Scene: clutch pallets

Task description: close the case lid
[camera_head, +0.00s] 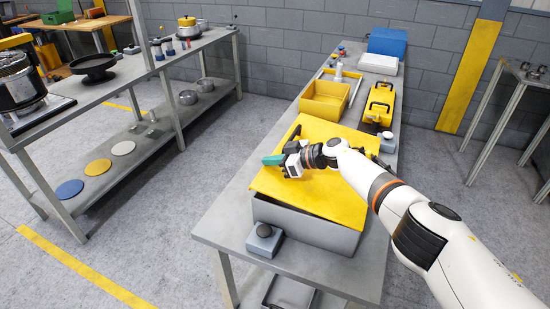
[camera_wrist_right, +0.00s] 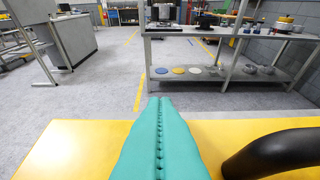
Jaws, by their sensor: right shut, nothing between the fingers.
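The case is a grey box (camera_head: 305,226) on the long grey bench. Its yellow lid (camera_head: 325,196) lies over the top, flat or nearly so; I cannot tell whether it sits fully flush. The lid also shows in the right wrist view (camera_wrist_right: 75,150). My right gripper (camera_head: 273,160) has teal fingers, pressed together with nothing between them. It is over the lid's left part, very close to its surface; contact is unclear. A black handle (camera_wrist_right: 275,152) shows beside the fingers in the wrist view and is mostly hidden by my arm in the head view. My left gripper is out of view.
A grey block with a dark knob (camera_head: 264,240) stands against the case's near side. Behind the case are an open yellow bin (camera_head: 325,101) and a yellow case with black handles (camera_head: 379,104). A shelf rack (camera_head: 130,95) stands left across clear floor.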

